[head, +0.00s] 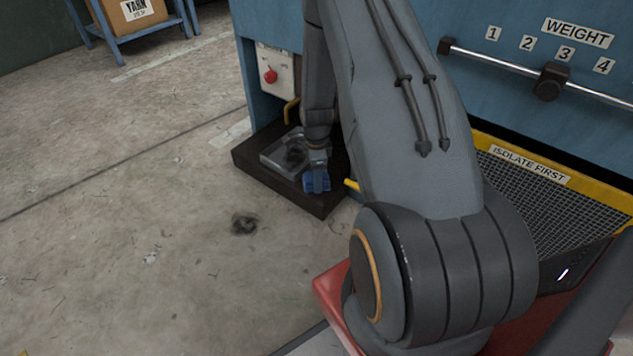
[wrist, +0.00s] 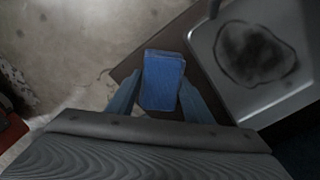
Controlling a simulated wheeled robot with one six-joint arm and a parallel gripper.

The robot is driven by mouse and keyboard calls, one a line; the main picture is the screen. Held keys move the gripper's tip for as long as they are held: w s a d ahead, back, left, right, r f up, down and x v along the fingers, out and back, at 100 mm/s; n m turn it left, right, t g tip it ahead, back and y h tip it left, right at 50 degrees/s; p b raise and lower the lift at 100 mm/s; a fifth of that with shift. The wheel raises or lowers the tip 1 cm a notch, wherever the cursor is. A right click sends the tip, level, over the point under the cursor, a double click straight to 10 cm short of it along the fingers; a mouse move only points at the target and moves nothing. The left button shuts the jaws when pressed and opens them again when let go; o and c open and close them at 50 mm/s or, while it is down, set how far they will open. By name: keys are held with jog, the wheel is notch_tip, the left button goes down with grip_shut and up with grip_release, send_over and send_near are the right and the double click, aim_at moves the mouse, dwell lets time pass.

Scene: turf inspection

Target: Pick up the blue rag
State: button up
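The blue rag (wrist: 163,80) looks like a folded block in the wrist view, over the dark plinth (wrist: 127,88) beside a grey metal tray (wrist: 203,45). My gripper (wrist: 161,84) has its two blue fingers apart, one on each side of the rag. Dark gaps show between the rag's near part and the fingers; contact at the tips is unclear. In the head view my gripper (head: 316,172) points down at the plinth's front edge. Blue shows there at its tips, but rag and fingers cannot be told apart.
The grey tray (head: 271,158) holds a dark, smudged patch. A blue machine with a red button (head: 270,76) and a yellow handle (head: 290,110) rises behind the plinth. A dark stain (head: 244,223) marks the open concrete floor at left. A yellow-framed mesh (head: 545,200) is at right.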

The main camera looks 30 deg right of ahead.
jog(key=c, duration=0.5)
jog(key=shift+r, duration=0.15)
notch_tip(320, 180, up, 10)
jog(key=p, duration=0.5)
